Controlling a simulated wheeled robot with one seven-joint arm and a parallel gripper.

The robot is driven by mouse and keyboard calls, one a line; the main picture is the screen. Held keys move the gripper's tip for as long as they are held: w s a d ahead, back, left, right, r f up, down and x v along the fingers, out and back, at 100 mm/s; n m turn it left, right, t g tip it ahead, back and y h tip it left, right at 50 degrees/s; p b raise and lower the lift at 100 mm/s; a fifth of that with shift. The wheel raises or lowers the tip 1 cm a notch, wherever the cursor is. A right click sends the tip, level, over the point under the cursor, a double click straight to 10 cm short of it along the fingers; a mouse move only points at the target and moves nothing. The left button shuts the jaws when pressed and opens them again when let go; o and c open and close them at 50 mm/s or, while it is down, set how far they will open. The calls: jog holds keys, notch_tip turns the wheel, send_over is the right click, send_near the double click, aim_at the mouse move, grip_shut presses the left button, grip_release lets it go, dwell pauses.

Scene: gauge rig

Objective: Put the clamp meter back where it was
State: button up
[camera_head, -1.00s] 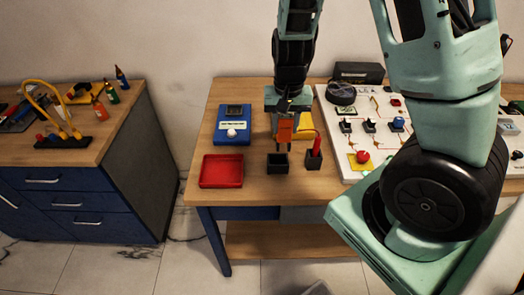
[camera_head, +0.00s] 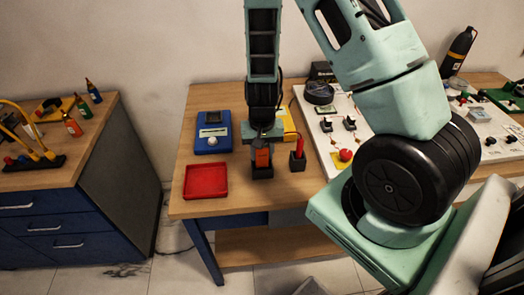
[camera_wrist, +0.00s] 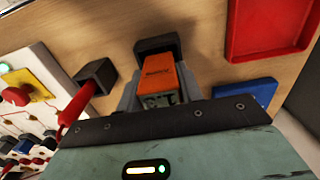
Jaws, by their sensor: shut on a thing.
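The clamp meter (camera_head: 262,157) is an orange block with a dark end. It stands roughly upright at the black square holder (camera_head: 262,173), its lower end at or inside the opening. In the wrist view the orange body (camera_wrist: 160,76) meets the dark holder (camera_wrist: 155,45); how deep it sits is hidden. My gripper (camera_head: 262,144) is shut on the meter from above. In the wrist view the grey fingers of my gripper (camera_wrist: 158,100) lie on either side of it.
A red tray (camera_head: 206,181) and a blue meter (camera_head: 213,132) are left of the holder. A second black holder with a red probe (camera_head: 298,159) stands close on its right. A white circuit board (camera_head: 330,150) lies further right. The table front is clear.

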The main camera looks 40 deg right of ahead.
jog(key=shift+f, duration=0.15)
jog(key=o, duration=1.1)
jog(key=shift+c, duration=0.2)
